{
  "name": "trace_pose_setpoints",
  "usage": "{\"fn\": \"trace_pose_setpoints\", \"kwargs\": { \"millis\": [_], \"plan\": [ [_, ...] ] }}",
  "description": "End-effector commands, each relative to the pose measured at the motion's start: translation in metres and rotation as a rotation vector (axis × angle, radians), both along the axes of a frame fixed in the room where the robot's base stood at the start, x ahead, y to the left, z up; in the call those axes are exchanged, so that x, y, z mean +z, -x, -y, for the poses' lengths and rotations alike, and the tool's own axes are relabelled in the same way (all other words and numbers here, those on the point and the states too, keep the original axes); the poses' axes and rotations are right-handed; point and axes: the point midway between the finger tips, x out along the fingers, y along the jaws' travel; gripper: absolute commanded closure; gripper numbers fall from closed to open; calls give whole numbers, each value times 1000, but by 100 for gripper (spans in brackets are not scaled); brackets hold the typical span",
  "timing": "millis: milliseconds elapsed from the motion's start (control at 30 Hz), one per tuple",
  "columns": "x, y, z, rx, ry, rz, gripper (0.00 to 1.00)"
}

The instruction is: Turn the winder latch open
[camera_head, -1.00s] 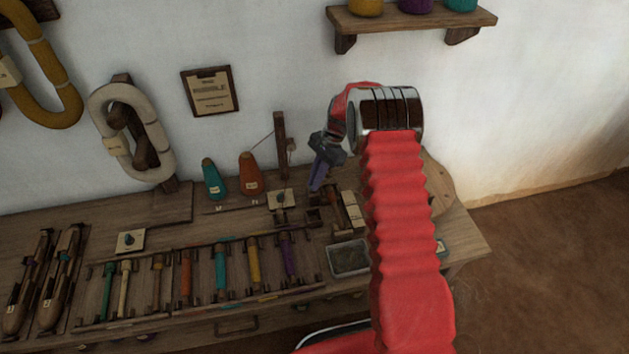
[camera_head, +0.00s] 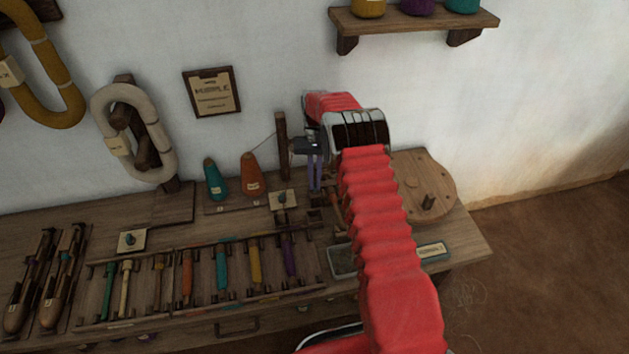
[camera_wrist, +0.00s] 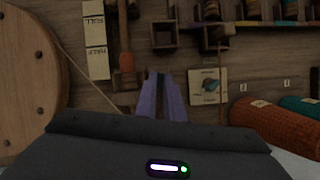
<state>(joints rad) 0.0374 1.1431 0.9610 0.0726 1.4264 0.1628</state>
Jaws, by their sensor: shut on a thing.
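My gripper (camera_head: 316,188) points down over the bench, right of the upright post. In the wrist view its purple fingers (camera_wrist: 161,78) nearly meet at the tips, on something small and dark that I cannot make out. A pale square plate with a teal knob (camera_head: 283,198) is just left of the fingers in the head view. In the wrist view this knob (camera_wrist: 211,86) is to the right of the fingers, apart from them. A similar knob plate (camera_head: 131,240) lies farther left. Which knob is the winder latch, I cannot tell. The round wooden winder wheel (camera_head: 428,181) is at the right.
An orange cone (camera_head: 251,177) and a teal cone (camera_head: 214,181) stand left of the post (camera_head: 282,146). A rack of coloured bobbins (camera_head: 221,268) lies in front. A shallow tray (camera_head: 342,261) is near the arm. A labelled strip (camera_wrist: 96,45) lies near the wheel.

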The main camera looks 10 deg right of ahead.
Motion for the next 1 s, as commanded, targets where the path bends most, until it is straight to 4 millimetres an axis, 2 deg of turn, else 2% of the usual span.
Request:
{"fn": "trace_pose_setpoints", "kwargs": {
  "millis": [200,400,900,933,1000],
  "plan": [
    [2,-3,-1,145,1,10,100],
    [2,-3,-1,217,2,11,100],
    [2,-4,-2,242,1,12,100],
    [2,-4,-2,241,2,12,90],
    [2,-3,-2,241,2,11,85]
  ]
}}
